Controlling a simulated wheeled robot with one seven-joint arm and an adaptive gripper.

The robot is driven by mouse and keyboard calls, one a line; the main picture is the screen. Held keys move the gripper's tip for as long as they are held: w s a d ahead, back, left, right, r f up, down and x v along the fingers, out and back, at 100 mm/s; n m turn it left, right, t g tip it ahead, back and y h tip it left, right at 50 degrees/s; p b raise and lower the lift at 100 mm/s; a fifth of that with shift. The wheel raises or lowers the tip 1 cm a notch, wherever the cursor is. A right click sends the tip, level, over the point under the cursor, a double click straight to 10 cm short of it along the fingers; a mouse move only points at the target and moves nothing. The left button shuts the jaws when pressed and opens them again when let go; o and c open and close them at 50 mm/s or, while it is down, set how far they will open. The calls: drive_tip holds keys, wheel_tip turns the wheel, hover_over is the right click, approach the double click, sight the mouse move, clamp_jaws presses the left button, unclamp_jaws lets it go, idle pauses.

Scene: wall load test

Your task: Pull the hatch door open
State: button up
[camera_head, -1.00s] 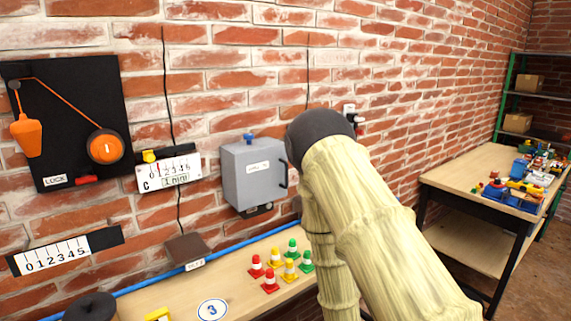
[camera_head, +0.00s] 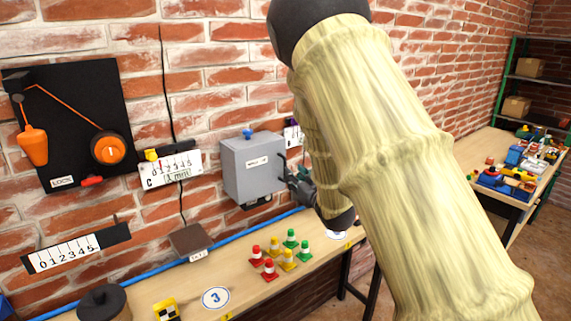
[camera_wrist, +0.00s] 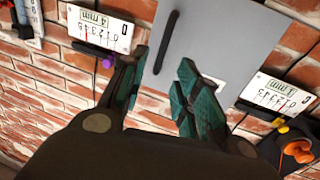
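The hatch is a grey box (camera_head: 250,170) on the brick wall, with a blue knob on top and a white label. Its door looks shut. The grey door (camera_wrist: 215,40) fills the upper middle of the wrist view, with a black bar handle (camera_wrist: 166,42) on it. My gripper (camera_wrist: 163,60) is open, one dark green finger on each side of the handle's near end. I cannot tell if either finger touches it. In the head view my gripper (camera_head: 298,184) is at the box's right edge, partly hidden by my arm.
Below is a wooden bench (camera_head: 250,298) with several small red, yellow and green cones (camera_head: 271,258). A scale plate (camera_head: 170,170) and a black panel with an orange pulley (camera_head: 108,148) hang left of the box. A second table (camera_head: 480,150) stands right.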

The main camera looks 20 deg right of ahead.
sight(266, 174)
drive_tip(key=w+p, duration=0.1)
drive_tip(key=w, duration=0.1)
drive_tip(key=w+p, duration=0.1)
drive_tip(key=w, duration=0.2)
drive_tip(key=w+a, duration=0.1)
drive_tip(key=w, duration=0.2)
drive_tip(key=shift+a+p, duration=0.1)
drive_tip(key=shift+p, duration=0.3)
clamp_jaws()
